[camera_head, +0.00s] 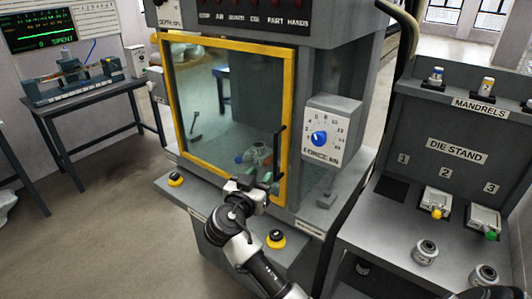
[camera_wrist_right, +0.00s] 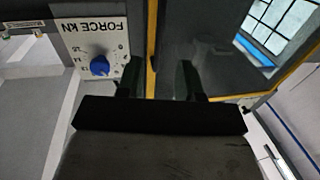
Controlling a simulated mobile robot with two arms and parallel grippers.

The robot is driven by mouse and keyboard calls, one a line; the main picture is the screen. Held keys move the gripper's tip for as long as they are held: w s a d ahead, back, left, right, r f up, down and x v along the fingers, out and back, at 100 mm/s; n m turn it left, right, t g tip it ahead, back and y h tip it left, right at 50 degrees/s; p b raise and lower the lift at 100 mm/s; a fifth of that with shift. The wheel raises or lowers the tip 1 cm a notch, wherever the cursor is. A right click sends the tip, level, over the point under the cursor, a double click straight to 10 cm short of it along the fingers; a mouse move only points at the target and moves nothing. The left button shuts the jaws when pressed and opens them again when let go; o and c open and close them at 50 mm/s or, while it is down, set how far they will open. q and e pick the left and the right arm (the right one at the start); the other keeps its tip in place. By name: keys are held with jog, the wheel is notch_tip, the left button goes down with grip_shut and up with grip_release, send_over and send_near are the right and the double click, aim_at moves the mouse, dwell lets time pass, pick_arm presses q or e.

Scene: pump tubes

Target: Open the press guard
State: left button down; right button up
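The press guard (camera_head: 177,120) is a clear pane in a yellow frame on the front of the grey press, and it looks closed. Its dark upright handle (camera_head: 280,150) is on the right side of the frame. My right gripper (camera_head: 268,180) is in front of the guard's lower right corner, by the handle's lower end. In the right wrist view, the gripper's two dark fingers (camera_wrist_right: 159,80) are apart, with a grey bar and part of the yellow frame (camera_wrist_right: 151,82) showing between them. I cannot tell whether the fingers touch the handle. My left gripper is not in view.
A force dial box (camera_head: 332,135) with a blue knob juts out right of the guard. The die stand (camera_head: 450,165) is at the right, and a bench (camera_head: 85,95) at the back left. Open floor lies left.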

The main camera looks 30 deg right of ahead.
aim_at(275, 159)
jog(key=p+x, duration=0.3)
jog(key=x, duration=0.6)
jog(key=shift+w+d, duration=0.15)
jog(key=shift+d, duration=0.25)
jog(key=shift+f, duration=0.1)
grip_shut()
